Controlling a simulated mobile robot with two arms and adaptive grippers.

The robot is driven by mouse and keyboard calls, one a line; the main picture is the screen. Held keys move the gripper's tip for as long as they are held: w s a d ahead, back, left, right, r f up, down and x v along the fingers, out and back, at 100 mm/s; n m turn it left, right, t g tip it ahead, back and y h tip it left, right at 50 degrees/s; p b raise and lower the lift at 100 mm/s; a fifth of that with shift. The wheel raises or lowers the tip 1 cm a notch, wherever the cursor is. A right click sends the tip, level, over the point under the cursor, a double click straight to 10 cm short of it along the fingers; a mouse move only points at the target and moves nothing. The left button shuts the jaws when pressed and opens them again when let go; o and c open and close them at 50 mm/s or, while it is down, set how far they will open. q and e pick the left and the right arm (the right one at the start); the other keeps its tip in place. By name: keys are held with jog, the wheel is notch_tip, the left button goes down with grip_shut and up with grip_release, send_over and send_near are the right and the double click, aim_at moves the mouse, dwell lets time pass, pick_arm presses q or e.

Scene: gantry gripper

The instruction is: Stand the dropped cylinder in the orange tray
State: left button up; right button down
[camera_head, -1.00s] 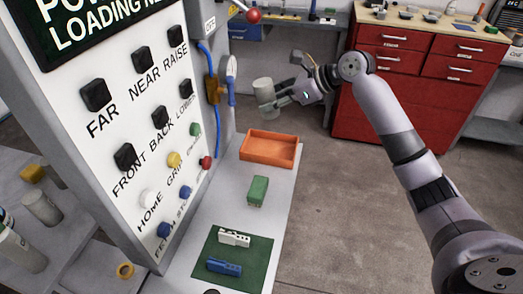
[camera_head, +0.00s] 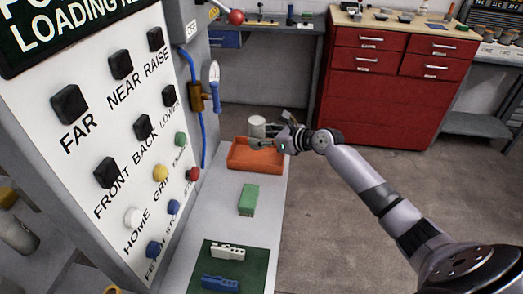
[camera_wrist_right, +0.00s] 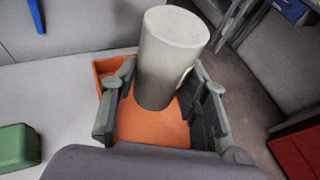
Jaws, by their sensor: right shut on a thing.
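The light grey cylinder (camera_head: 257,125) is upright, or nearly so, over the orange tray (camera_head: 255,163). My right gripper (camera_head: 264,143) reaches it from the right. In the right wrist view the cylinder (camera_wrist_right: 172,55) is between the two fingers of my right gripper (camera_wrist_right: 160,95), which is shut on it. The orange tray floor (camera_wrist_right: 150,130) shows below the cylinder's lower end. I cannot tell whether that end touches the tray. My left gripper is not in view.
A green block (camera_head: 247,199) lies on the grey shelf in front of the tray. A dark green mat (camera_head: 240,255) holds a white part (camera_head: 227,252) and a blue part (camera_head: 220,282).

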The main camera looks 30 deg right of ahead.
aim_at(262, 148)
jog(key=shift+f, duration=0.6)
notch_tip(262, 148, down, 4)
jog(key=shift+r+b, duration=0.1)
jog(key=shift+b, duration=0.35)
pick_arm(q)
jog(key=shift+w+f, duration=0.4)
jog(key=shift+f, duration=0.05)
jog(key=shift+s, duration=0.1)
pick_arm(e)
jog(key=c, duration=0.9)
grip_release()
jog(key=shift+c, duration=0.2)
jog(key=shift+s, duration=0.1)
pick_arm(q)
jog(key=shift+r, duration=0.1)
pick_arm(e)
jog(key=v, duration=1.2)
